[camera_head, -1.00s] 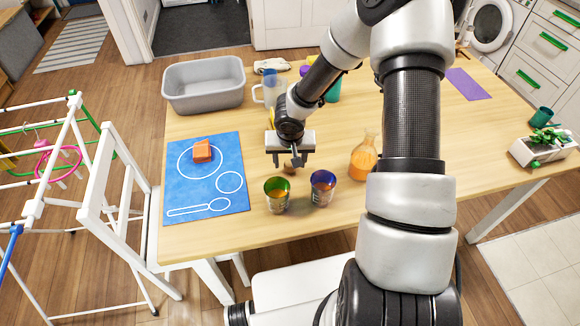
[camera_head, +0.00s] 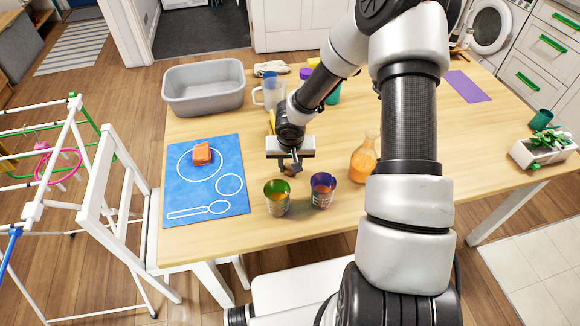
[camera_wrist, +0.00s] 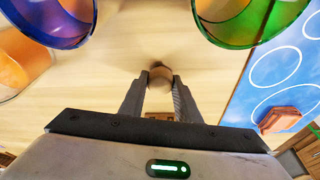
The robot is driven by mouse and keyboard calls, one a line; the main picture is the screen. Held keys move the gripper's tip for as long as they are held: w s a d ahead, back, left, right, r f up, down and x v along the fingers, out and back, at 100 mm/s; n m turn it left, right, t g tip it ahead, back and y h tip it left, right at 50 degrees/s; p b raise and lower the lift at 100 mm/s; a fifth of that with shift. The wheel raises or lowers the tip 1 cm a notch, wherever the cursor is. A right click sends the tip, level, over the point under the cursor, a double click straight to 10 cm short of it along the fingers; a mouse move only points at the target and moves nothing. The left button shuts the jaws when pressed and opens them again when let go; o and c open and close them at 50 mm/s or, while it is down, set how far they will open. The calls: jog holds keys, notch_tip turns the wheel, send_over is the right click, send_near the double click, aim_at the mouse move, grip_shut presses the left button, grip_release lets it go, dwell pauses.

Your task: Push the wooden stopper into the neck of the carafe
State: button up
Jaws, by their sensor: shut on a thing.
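The carafe (camera_head: 363,162) is clear with orange contents and stands upright on the table, right of my gripper in the head view. Its orange body also shows at the left edge of the wrist view (camera_wrist: 20,65). My gripper (camera_head: 290,170) points down low over the table behind two cups. In the wrist view its fingers are shut on a small round brown wooden stopper (camera_wrist: 160,74), held at the fingertips. In the head view the stopper is mostly hidden by the fingers. I cannot tell whether it still touches the table.
A green cup (camera_head: 277,198) and a purple-blue cup (camera_head: 322,190) stand close in front of my gripper. A grey tub (camera_head: 205,98) and a clear jug (camera_head: 270,95) stand behind. Bare table lies between gripper and carafe.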

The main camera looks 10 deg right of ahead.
notch_tip(320, 180, up, 11)
jog(key=p, duration=0.2)
jog(key=s+r+n, duration=0.2)
jog(key=s+r, duration=0.3)
jog(key=s, duration=0.3)
jog(key=shift+r+y, duration=0.3)
